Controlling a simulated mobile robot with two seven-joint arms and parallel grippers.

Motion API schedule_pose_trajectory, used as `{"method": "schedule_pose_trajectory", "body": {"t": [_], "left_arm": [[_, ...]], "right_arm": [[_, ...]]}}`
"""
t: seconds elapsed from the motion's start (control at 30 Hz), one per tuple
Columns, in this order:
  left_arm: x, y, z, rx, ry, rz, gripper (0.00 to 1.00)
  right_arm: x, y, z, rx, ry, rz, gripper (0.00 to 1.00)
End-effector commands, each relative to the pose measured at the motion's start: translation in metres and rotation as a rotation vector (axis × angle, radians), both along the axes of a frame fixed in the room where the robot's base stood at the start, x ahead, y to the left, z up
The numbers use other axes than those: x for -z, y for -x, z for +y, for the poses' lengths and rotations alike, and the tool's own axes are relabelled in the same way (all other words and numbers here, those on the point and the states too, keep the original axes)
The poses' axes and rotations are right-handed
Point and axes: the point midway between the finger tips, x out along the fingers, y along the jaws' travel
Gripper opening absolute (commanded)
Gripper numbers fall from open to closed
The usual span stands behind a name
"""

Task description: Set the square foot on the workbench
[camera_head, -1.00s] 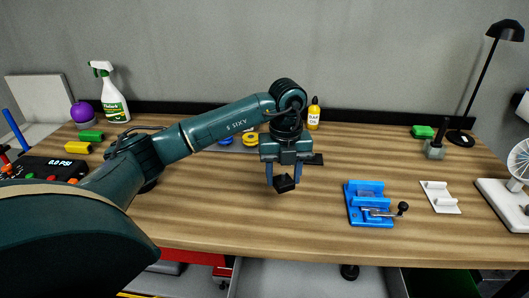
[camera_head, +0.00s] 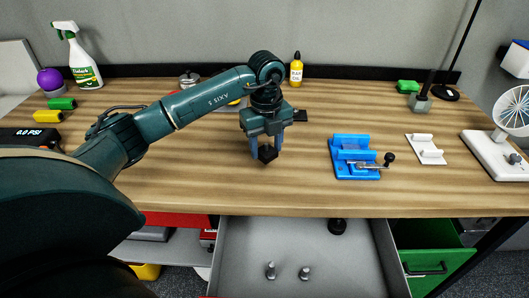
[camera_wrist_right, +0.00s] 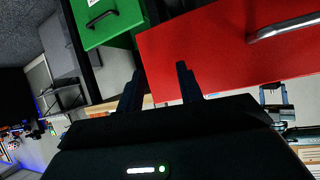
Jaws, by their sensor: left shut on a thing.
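A small dark square foot (camera_head: 267,157) is held between the fingers of my left gripper (camera_head: 266,149), which is shut on it and points down. The foot is over the middle of the wooden workbench (camera_head: 220,185), left of the blue vise. I cannot tell whether its underside touches the wood. My right gripper (camera_wrist_right: 160,68) shows only in the right wrist view, with its two dark fingers apart and nothing between them. It is by a red panel (camera_wrist_right: 225,55) with a metal handle and a green drawer front (camera_wrist_right: 108,22).
The blue vise (camera_head: 351,166) and a white bracket (camera_head: 425,151) stand to the right, a white fan (camera_head: 497,150) farther right. An open grey drawer (camera_head: 300,242) below holds two metal studs (camera_head: 287,272) and a dark round piece (camera_head: 337,227). Bare wood surrounds the foot.

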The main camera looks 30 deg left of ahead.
Motion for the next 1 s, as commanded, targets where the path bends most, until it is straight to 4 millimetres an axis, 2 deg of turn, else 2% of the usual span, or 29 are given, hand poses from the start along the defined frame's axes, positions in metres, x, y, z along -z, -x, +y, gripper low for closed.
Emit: {"method": "schedule_pose_trajectory", "body": {"t": [0.23,0.6,0.63,0.9,1.0], "left_arm": [[0.032,0.001,0.0,0.002,0.0,0.004,0.25],[0.038,0.0,0.0,0.002,0.0,0.0,0.24],[0.037,0.0,0.0,0.002,0.0,0.0,0.49],[0.037,0.0,0.0,0.001,-0.001,0.001,0.69],[0.037,0.0,0.0,0.001,-0.001,0.001,0.69]], "right_arm": [[-0.001,-0.001,-0.001,0.0,0.004,-0.002,0.36],[0.001,-0.003,-0.001,0.008,-0.001,-0.005,0.36],[0.0,-0.003,-0.001,0.009,-0.002,-0.004,0.36],[-0.001,-0.004,-0.001,0.011,-0.004,-0.004,0.36],[-0.001,-0.004,-0.001,0.011,-0.004,-0.004,0.36]]}}
